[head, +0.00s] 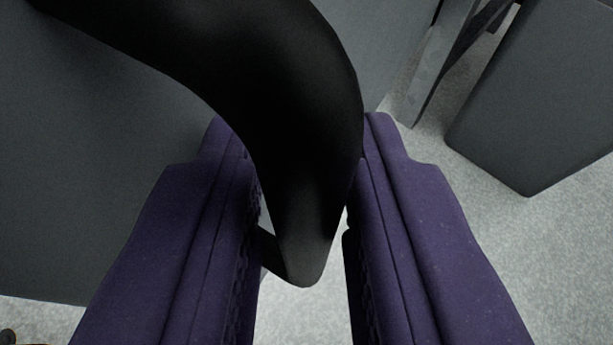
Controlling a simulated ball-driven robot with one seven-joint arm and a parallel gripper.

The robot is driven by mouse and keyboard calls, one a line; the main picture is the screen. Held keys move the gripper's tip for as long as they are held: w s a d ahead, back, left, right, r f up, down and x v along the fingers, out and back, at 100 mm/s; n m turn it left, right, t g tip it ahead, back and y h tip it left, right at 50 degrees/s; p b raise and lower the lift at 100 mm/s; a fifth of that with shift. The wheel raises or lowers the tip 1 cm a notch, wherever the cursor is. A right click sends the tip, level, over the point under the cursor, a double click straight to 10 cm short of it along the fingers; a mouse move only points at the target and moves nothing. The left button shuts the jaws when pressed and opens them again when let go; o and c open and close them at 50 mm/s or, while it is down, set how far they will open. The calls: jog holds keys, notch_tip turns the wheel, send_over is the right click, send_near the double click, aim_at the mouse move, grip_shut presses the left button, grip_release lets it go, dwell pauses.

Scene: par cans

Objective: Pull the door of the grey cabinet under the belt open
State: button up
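A large flat grey panel (90,160) fills the left of the head view; it looks like the cabinet door. A thick curved black handle (300,130) runs from the top left and bends down to a blunt end between my fingers. My gripper (305,175) has two purple fingers, one on each side of the handle. The fingers stand close to it and appear to press on its middle part. Narrow gaps with pale floor show beside its lower end. The handle hides part of the fingertips. The rest of the cabinet and the belt are out of view.
A dark grey box-like block (540,90) stands on the floor at the upper right. A narrow grey metal post (440,60) is left of it. Speckled pale floor (560,260) is clear at the lower right.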

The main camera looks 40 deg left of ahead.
jog(key=p+v, duration=0.3)
jog(key=v, duration=0.4)
jog(key=shift+s+d+r, duration=0.2)
jog(key=shift+s, duration=0.1)
